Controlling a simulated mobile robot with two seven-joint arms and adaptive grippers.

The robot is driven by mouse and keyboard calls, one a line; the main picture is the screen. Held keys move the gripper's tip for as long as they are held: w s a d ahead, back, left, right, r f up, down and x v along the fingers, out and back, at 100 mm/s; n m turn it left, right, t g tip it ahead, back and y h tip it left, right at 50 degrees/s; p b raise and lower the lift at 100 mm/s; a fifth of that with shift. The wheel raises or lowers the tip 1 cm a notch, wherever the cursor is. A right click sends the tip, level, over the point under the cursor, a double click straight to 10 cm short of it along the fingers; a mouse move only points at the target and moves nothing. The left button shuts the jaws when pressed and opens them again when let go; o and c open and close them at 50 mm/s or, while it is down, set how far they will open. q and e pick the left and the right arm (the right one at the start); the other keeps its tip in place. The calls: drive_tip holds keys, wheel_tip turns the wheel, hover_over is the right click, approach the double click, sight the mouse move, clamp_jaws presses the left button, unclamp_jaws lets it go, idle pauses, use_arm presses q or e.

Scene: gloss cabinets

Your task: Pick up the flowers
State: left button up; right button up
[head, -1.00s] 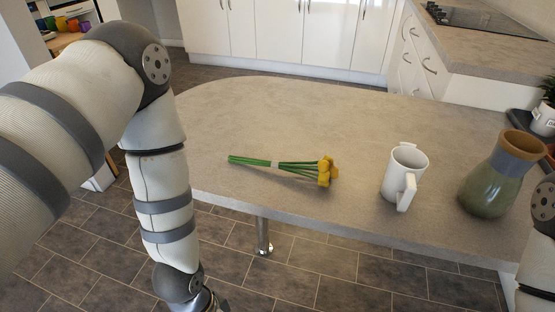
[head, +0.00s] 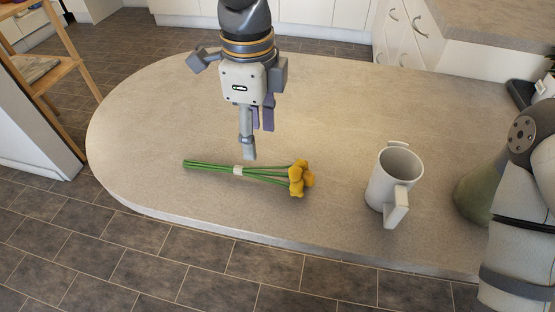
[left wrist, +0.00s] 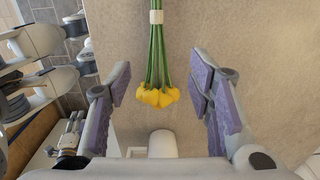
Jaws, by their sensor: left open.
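The flowers (head: 250,172) lie on the stone-topped table, with green stems to the left, a pale band around them and yellow blooms at the right end. My left gripper (head: 257,143) is open and empty, pointing down just behind and above the stems in the head view; it looks apart from them. In the left wrist view, the yellow blooms (left wrist: 158,95) and lower stems show between the two spread purple-padded fingers (left wrist: 160,92). My right arm shows at the right edge of the head view; its gripper is out of view.
A white mug (head: 391,180) stands on the table (head: 150,120) to the right of the blooms. A green vase (head: 475,190) stands farther right, partly hidden by my right arm. The table's left part is clear. A wooden shelf (head: 60,75) stands at far left.

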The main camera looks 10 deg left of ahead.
sight(261, 170)
use_arm(q)
drive_tip(key=f, duration=0.9)
drive_tip(key=shift+s+d+b, duration=0.25)
drive_tip(key=shift+d+b, duration=0.05)
drive_tip(key=shift+r, duration=0.1)
drive_tip(key=shift+c, duration=0.6)
